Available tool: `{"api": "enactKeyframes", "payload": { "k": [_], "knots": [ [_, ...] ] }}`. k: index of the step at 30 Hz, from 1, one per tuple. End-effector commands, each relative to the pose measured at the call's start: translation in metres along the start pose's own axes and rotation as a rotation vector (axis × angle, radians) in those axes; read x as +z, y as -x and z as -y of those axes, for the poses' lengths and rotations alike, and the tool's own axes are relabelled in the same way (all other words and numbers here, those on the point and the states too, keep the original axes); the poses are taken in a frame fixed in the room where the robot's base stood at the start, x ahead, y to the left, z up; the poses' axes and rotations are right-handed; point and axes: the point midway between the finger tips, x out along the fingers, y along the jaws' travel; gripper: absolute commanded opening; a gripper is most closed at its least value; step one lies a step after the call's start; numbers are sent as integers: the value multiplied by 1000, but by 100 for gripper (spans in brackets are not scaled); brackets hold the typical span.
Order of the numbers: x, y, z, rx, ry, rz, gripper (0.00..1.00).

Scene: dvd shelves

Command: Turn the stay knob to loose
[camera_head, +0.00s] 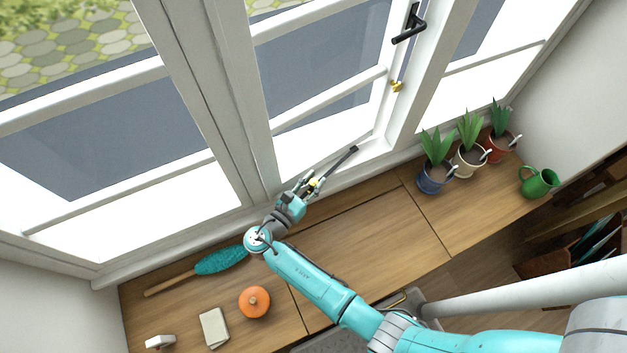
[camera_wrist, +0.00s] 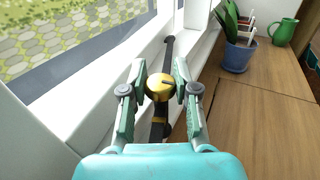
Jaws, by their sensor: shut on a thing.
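The stay knob (camera_wrist: 160,87) is a round brass-yellow knob with a dark mark on its face. In the wrist view it sits between the two fingers of my gripper (camera_wrist: 154,90), which is shut on it. The dark stay bar (camera_wrist: 168,50) runs away from the knob along the window sill. In the head view the stay bar (camera_head: 338,168) slants up to the right from my gripper (camera_head: 311,184), and the knob is a small yellow spot partly hidden by the fingers. The casement window (camera_head: 325,140) stands ajar above the bar.
A black window handle (camera_head: 409,27) and a brass piece (camera_head: 397,86) are on the frame. Potted plants (camera_head: 433,178) and a green jug (camera_head: 539,182) stand at the right. A teal duster (camera_head: 221,260), an orange pumpkin (camera_head: 254,301) and a pale book (camera_head: 214,328) lie at the left. The middle counter is clear.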

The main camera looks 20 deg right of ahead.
Motion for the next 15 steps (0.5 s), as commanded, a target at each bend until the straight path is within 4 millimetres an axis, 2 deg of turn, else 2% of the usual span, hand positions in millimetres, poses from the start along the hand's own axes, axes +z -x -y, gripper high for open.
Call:
{"api": "enactKeyframes", "payload": {
  "k": [8,15],
  "knots": [
    [0,0,1,47,0,-1,0],
    [-1,0,3,192,2,0,0]
  ]
}}
